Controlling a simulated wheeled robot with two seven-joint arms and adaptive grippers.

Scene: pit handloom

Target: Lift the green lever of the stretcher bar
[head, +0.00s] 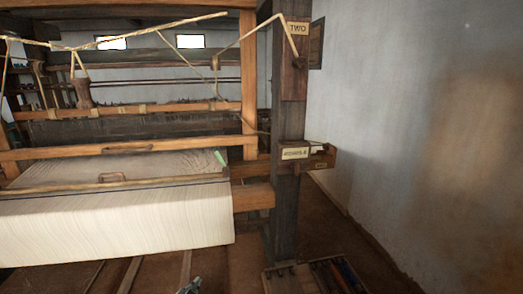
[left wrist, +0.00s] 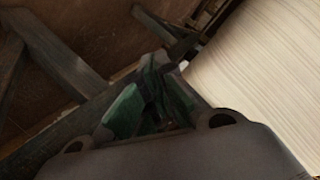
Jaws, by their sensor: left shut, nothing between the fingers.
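The stretcher bar (head: 150,182) is a thin wooden bar lying across the pale cloth near its front fold. A small green lever (head: 220,157) shows near the bar's right end and stands tilted. My left gripper (head: 190,286) shows only as a small dark piece at the bottom edge of the head view, low in front of the cloth and well below the lever. In the left wrist view its dark greenish fingers (left wrist: 160,66) are together with nothing between them. The lever does not show in the left wrist view. My right gripper is in neither view.
The pale cloth (head: 110,230) hangs over the loom's front; its striped surface fills the right of the left wrist view (left wrist: 265,75). A dark post (head: 287,215) with a labelled box (head: 322,157) stands right of the lever. A tray (head: 275,283) of tools lies at the post's foot.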

